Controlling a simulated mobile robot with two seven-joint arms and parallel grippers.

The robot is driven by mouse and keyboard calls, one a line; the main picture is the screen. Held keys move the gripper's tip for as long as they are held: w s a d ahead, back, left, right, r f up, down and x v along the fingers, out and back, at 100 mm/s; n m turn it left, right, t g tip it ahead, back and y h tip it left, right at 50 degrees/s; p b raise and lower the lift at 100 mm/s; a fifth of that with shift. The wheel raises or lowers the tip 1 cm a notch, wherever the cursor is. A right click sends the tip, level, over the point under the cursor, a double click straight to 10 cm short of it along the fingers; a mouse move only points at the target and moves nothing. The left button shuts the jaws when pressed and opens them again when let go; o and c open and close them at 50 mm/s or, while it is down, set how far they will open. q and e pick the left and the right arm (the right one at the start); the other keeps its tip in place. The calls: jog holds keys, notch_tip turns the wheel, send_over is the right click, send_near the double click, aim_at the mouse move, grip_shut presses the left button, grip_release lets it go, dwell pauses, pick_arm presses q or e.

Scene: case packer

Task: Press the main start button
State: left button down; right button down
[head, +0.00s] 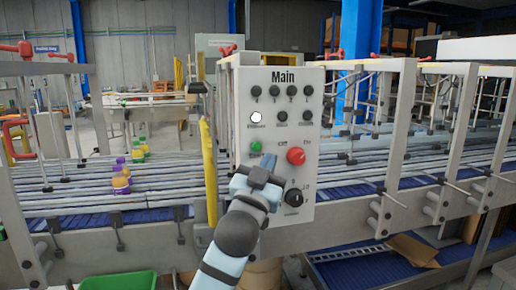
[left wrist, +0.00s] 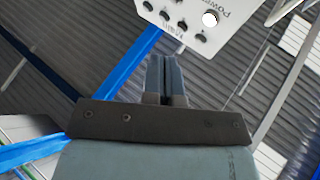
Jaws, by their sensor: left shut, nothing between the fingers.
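The white control panel (head: 275,100) labelled "Main" stands upright in the middle of the head view. A green button (head: 256,146) sits on its lower left, with a larger red button (head: 296,155) to its right. A black rotary knob (head: 293,197) is below the red button. A white lamp (head: 256,117) is above the green button. My left gripper (head: 256,175) is shut and empty, just below the green button in the picture; whether it touches the panel I cannot tell. In the left wrist view its closed fingers (left wrist: 161,75) point toward the panel's edge (left wrist: 180,15). My right gripper is not in view.
Metal frame posts (head: 398,150) stand at the right. A yellow upright guard (head: 209,170) is close left of the panel. A green bin (head: 118,281) is at the bottom left.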

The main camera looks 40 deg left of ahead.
aim_at(258, 151)
pick_arm(q)
jog(key=shift+w+a, duration=1.4)
jog(key=shift+a, duration=0.3)
jog(key=shift+w+a, duration=1.4)
jog(key=shift+a, duration=0.25)
jog(key=shift+w+a, duration=0.3)
